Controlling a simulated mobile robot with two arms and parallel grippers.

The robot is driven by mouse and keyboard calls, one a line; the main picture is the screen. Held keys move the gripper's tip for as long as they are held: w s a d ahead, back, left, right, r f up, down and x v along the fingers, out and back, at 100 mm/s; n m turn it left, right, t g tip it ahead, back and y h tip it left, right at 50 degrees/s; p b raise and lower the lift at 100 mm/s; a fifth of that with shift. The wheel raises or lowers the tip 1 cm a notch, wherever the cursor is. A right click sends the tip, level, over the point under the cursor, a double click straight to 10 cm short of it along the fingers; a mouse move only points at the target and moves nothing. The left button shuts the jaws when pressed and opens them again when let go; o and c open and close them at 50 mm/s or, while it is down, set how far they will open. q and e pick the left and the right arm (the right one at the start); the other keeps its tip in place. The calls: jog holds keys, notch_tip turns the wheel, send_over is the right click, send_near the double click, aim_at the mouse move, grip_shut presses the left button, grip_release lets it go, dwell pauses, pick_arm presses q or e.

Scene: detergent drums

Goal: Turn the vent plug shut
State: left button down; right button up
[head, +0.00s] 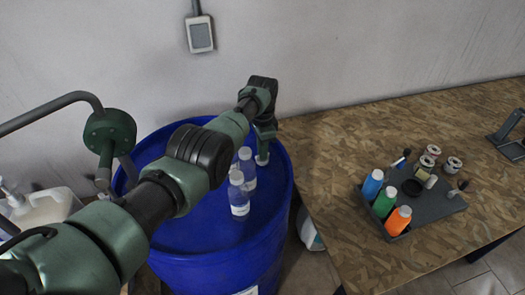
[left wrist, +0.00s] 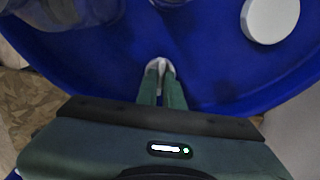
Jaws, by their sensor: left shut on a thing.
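The blue drum (head: 190,215) stands against the wall, and its top also fills much of the left wrist view (left wrist: 225,75). My left gripper (head: 263,150) points down at the drum top near its right-hand rim. Its fingers (left wrist: 161,82) are shut on a small white vent plug (head: 262,160), which shows between the fingertips in the left wrist view (left wrist: 158,65). The fingers hide most of the plug, so how it sits cannot be told. My right gripper is in neither view.
Two clear bottles with white caps (head: 238,195) (head: 246,170) stand on the drum top. A larger round white cap (left wrist: 270,18) shows in the left wrist view. A wooden table (head: 340,160) at right bears a dark tray (head: 425,212) with coloured bottles. A pale jug (head: 45,207) stands at left.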

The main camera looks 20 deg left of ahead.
pick_arm(q)
jog(key=shift+m, duration=0.3)
dwell(0.4)
jog(key=c, duration=1.5)
grip_release()
jog(key=shift+c, duration=0.2)
jog(key=shift+r, duration=0.15)
notch_tip(320, 180, up, 8)
jog(key=shift+f+p, duration=0.2)
jog(key=shift+p, duration=0.2)
jog(key=shift+f, duration=0.1)
